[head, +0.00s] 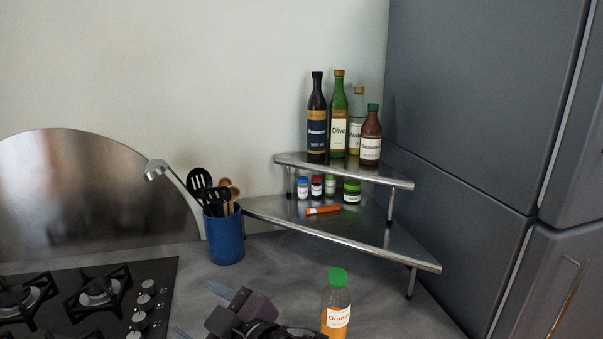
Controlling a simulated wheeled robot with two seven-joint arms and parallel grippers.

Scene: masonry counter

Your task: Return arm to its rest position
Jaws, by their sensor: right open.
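My right gripper (202,311) is at the bottom middle of the head view, low over the grey counter. Its fingers point left and are spread apart, with nothing seen between them. A bottle of orange liquid with a green cap (336,300) stands upright to the right of the gripper. The bottle's lower end is cut off by the frame edge. The dark wrist of my right arm is partly in view beside it. My left gripper is not in view.
A two-level metal corner shelf (400,256) holds several tall bottles, small jars and a lying orange tube (323,210). A blue utensil holder (225,238) stands left of it. A gas hob (150,262) is at left, a grey fridge (470,110) at right.

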